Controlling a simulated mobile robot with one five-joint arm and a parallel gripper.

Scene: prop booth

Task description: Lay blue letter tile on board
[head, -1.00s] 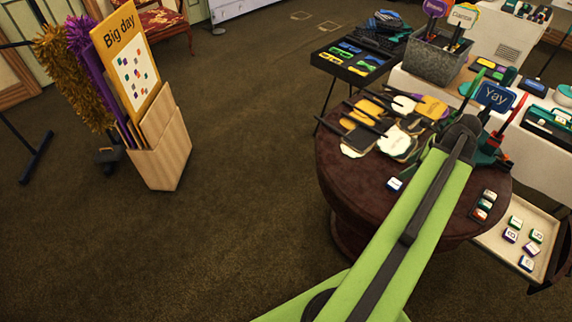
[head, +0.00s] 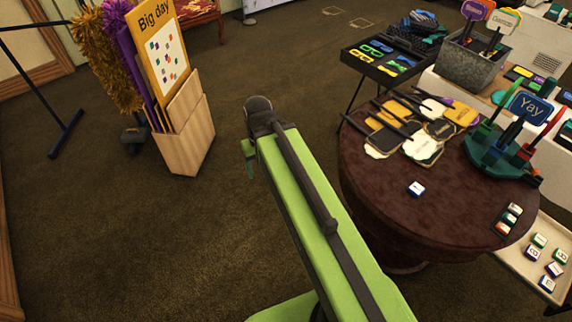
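A small white-topped letter tile with dark blue sides (head: 416,189) lies alone on the front part of the round brown table (head: 385,215). Its letter is too small to read. A short row of letter tiles (head: 508,219) sits at the table's right edge; I cannot tell whether they lie on a board. My green arm reaches up the middle of the picture, left of the table. My gripper (head: 250,166) is at its far end over the carpet, well apart from the tile. The wrist mostly hides it, and its fingers cannot be made out.
Dark and yellow signs (head: 424,128) cover the table's back, beside a stand with a "Yay" sign (head: 530,106). A tray (head: 512,262) at right holds several letter tiles, one blue-sided. A wooden bin (head: 186,140) with a "Big day" poster (head: 163,45) stands left. Carpet between is clear.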

